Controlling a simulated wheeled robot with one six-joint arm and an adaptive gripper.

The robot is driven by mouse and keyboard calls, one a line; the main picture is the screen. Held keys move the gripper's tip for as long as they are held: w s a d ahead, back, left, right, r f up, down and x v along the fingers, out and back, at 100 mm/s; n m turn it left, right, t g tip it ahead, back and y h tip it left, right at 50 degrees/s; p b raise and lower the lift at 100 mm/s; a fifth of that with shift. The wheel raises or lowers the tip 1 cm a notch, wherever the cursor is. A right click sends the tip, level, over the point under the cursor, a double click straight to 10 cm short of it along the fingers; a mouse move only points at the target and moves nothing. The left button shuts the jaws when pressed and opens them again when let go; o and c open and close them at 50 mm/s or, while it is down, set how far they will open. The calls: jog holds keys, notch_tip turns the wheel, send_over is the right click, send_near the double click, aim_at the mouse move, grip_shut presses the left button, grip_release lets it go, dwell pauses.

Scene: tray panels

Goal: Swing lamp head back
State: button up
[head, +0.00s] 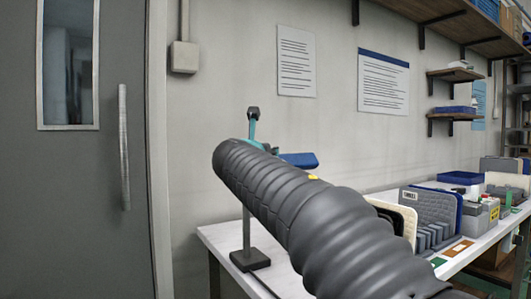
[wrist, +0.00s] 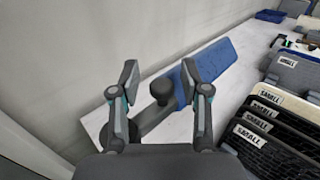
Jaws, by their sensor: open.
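The lamp stands on the left end of the white table, with a dark base (head: 250,260) and a thin grey post (head: 246,228). Its blue lamp head (head: 300,160) sticks out to the right behind my arm. In the wrist view the blue lamp head (wrist: 222,58) runs toward the upper right, and a dark round knob (wrist: 162,88) shows near its lower left end. My gripper (wrist: 158,72) is open, its two fingers on either side of the knob in the picture. I see no clear contact. In the head view my arm hides most of the gripper; a teal and black finger (head: 253,120) shows.
A wall stands close behind the lamp, with a grey door (head: 70,220) at left. On the white table (head: 225,238), right of my arm, are a rack of panels (head: 438,210), boxes (head: 475,215) and trays. Panels labelled SMALL (wrist: 262,132) stand at right in the wrist view.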

jog(key=v, duration=1.2)
